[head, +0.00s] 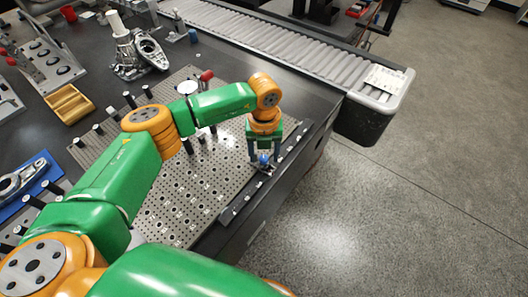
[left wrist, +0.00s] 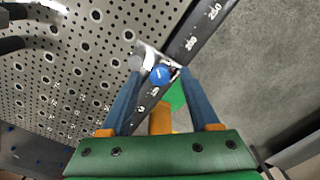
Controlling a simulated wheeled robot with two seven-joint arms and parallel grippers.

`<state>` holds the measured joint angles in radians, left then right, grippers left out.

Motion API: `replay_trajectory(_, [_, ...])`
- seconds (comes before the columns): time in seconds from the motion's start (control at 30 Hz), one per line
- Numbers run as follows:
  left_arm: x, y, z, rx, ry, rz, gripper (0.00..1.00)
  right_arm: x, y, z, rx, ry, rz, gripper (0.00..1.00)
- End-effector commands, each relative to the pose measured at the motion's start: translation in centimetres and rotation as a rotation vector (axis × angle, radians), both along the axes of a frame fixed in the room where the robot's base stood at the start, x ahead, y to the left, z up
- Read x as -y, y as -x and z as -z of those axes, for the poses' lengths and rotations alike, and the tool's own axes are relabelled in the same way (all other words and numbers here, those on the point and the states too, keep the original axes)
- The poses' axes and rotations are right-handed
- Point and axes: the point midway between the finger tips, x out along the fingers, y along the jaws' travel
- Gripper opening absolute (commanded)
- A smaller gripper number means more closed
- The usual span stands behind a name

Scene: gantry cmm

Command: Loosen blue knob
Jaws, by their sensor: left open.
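The small round blue knob (head: 263,159) sits on a silvery clamp piece on the dark rail (head: 240,205) along the right edge of the perforated plate. It also shows in the left wrist view (left wrist: 160,75), above the rail with white numbers. My left gripper (head: 264,162) points down with open fingers, one on each side of the knob. In the left wrist view the fingertips (left wrist: 160,70) flank the knob with gaps; I cannot tell whether they reach its full height. My right gripper is not in view.
The perforated plate (head: 190,200) carries several black posts and a red-topped post (head: 206,77). A metal casting (head: 150,52) and a wooden tray (head: 70,104) stand farther back. A roller conveyor (head: 290,45) runs beyond the table. The floor at right is clear.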

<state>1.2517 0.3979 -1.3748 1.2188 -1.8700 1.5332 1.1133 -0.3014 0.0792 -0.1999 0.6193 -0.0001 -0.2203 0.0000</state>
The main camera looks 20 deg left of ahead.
Motion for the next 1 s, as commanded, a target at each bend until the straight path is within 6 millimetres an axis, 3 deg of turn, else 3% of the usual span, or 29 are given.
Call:
replay_trajectory(0.03, [0.01,0.00,-0.01,0.000,0.000,0.000,0.56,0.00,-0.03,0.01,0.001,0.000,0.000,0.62])
replay_trajectory(0.23, [0.00,-0.01,-0.03,0.000,0.000,0.000,0.02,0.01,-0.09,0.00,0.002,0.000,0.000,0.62])
replay_trajectory(0.27, [0.00,-0.01,-0.04,0.000,0.000,0.000,0.00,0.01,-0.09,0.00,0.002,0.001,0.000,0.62])
replay_trajectory(0.43, [-0.01,-0.02,-0.10,0.000,0.000,-0.041,0.00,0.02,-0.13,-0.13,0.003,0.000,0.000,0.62])
replay_trajectory(0.7, [-0.03,-0.03,-0.16,0.000,0.000,-0.397,0.00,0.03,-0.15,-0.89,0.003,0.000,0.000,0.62])
replay_trajectory(0.97, [-0.04,-0.05,-0.07,0.001,-0.001,-0.418,0.00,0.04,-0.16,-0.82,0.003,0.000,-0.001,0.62])
replay_trajectory(1.0, [-0.04,-0.06,-0.07,0.001,-0.001,-0.418,0.34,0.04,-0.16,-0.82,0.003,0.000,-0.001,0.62])
